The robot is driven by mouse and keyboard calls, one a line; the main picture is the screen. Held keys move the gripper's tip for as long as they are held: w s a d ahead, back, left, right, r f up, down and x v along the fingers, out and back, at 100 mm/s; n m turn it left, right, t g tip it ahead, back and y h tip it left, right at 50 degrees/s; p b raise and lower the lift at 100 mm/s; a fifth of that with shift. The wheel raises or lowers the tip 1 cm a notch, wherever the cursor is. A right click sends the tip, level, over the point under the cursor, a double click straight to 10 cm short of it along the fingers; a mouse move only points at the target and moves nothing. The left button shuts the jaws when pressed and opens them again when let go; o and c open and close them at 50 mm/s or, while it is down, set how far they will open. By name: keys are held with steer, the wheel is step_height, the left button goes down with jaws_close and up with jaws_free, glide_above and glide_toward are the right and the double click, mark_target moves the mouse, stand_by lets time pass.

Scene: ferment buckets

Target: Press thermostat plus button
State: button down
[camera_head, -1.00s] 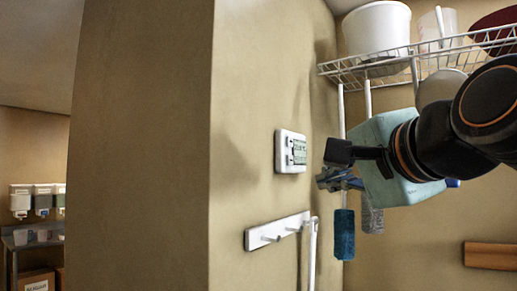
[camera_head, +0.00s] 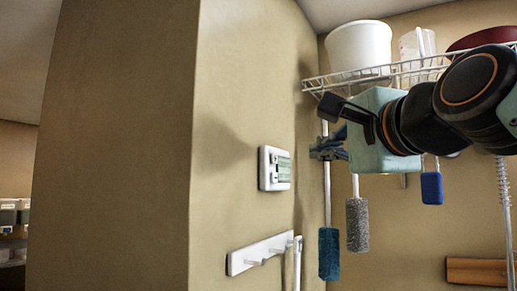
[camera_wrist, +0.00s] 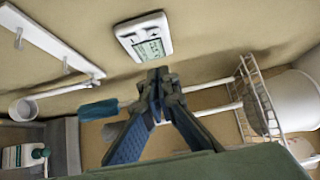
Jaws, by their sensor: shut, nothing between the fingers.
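The white thermostat (camera_head: 275,168) is mounted on the beige wall, with a greenish display and small buttons along its left side. In the wrist view the thermostat (camera_wrist: 144,37) is just beyond my fingertips, near the top centre. I cannot make out which button is the plus. My gripper (camera_head: 318,150) is to the right of the thermostat in the head view, apart from the wall. In the wrist view my gripper (camera_wrist: 158,80) has its blue fingers together, with nothing between them.
A white peg rail (camera_head: 258,254) is below the thermostat. A wire shelf (camera_head: 400,70) holds a white bucket (camera_head: 360,48) above my gripper. A blue brush (camera_head: 329,254) and a grey brush (camera_head: 357,225) hang under it. The wall around the thermostat is clear.

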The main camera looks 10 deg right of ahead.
steer(key=p, duration=0.2)
glide_toward(277, 159)
steer(key=w+d, duration=0.2)
steer(key=w, duration=0.2)
steer(key=shift+w+a+r+p, duration=0.1)
steer(key=shift+w+a+p, duration=0.15)
steer(key=shift+w+a, duration=0.25)
steer(key=shift+w+a+r+p, duration=0.1)
steer(key=shift+w+a+p, duration=0.2)
steer(key=shift+a, duration=0.35)
steer(key=shift+w+a+f, duration=0.1)
steer(key=shift+w+a, duration=0.15)
